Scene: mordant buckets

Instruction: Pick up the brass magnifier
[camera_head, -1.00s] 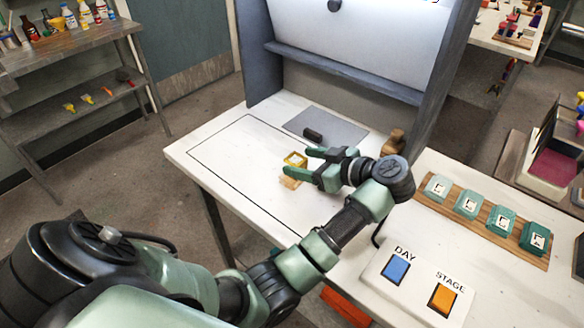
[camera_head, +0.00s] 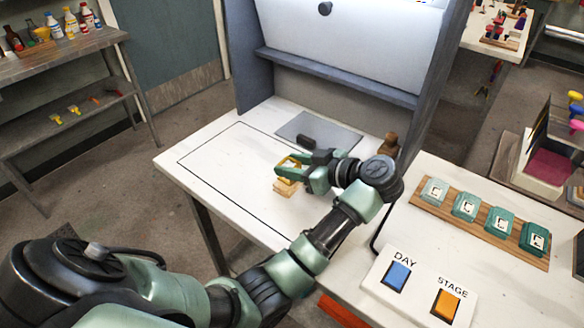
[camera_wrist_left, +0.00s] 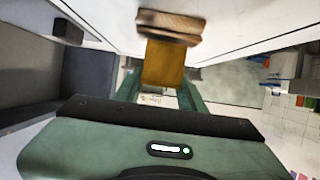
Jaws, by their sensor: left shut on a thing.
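The brass magnifier (camera_head: 287,170) is a small yellow square frame over a light wooden block (camera_head: 286,189) on the white table. I cannot tell whether magnifier and block still touch. My right gripper is not in view.
A dark small block (camera_head: 306,141) lies on a grey mat (camera_head: 330,132) behind the gripper. A brown wooden object (camera_head: 390,145) stands near the hood's right wall. A rack of teal blocks (camera_head: 466,207) and a DAY/STAGE button panel (camera_head: 415,285) are to the right. The outlined table area left is clear.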

